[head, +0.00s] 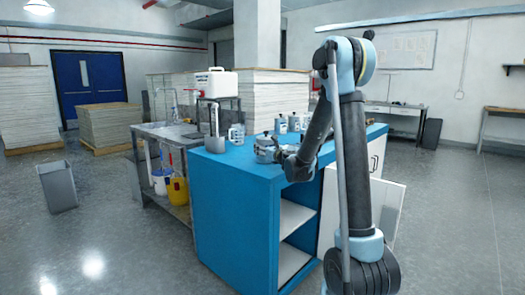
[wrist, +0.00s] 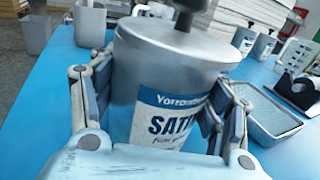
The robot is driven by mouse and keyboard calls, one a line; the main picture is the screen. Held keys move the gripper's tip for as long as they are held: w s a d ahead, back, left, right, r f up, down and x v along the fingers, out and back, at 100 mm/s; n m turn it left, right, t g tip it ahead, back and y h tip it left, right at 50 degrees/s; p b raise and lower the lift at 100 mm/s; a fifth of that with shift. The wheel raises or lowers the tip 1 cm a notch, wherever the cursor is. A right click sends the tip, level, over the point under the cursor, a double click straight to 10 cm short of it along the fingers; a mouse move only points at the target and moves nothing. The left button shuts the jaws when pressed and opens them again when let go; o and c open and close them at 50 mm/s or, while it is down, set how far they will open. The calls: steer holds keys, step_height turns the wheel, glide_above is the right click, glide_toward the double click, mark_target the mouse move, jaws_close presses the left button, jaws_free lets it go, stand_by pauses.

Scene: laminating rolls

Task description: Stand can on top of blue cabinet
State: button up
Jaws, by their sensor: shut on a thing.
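A silver can with a blue and white "SATIN" label (wrist: 165,105) and a dark knob on its lid stands upright between the fingers of my gripper (wrist: 160,100). The fingers are shut on its sides. In the head view the can (head: 264,149) is over the top of the blue cabinet (head: 228,215), near its front left part, with my gripper (head: 284,154) at its right. The blue cabinet top (wrist: 75,60) spreads around and below it in the wrist view. The can's base is hidden, so I cannot tell whether it touches the top.
On the blue top, a grey tray (wrist: 270,125) lies right of the can, close to my right finger. A black dispenser (wrist: 297,88) and similar cans (wrist: 263,45) are behind it. A grey container (wrist: 37,34) stands at the far left. A metal bench (head: 165,131) adjoins the cabinet.

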steer(key=o, duration=2.1)
